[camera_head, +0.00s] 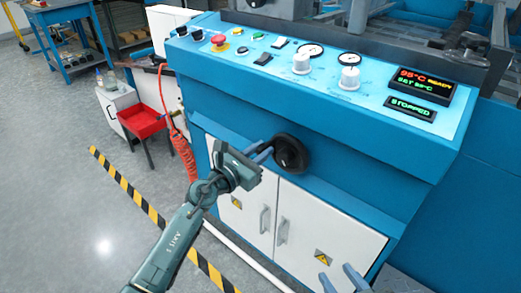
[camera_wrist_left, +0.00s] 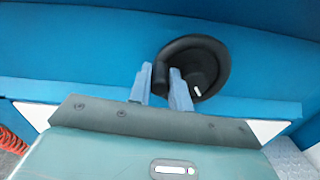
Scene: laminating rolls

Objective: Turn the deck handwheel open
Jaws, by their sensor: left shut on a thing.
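The deck handwheel (camera_head: 291,153) is a black round wheel on the front of the blue machine, above the white cabinet doors. In the left wrist view the handwheel (camera_wrist_left: 212,52) shows a dark hub with a small white mark. My left gripper (camera_head: 267,152) reaches it from the left. In the left wrist view its fingers (camera_wrist_left: 161,86) are shut on the black handle at the wheel's left rim. The fingers hide part of the handle. My right gripper (camera_head: 340,279) shows only its fingertips at the bottom edge, apart and empty, away from the wheel.
The control panel (camera_head: 322,75) above carries knobs, gauges, a red emergency button (camera_head: 218,40) and displays reading 95°C READY and STOPPED. White cabinet doors (camera_head: 290,225) lie below. A red tray (camera_head: 142,121) and red coiled hose (camera_head: 180,143) stand left. Striped floor tape (camera_head: 130,190) crosses open floor.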

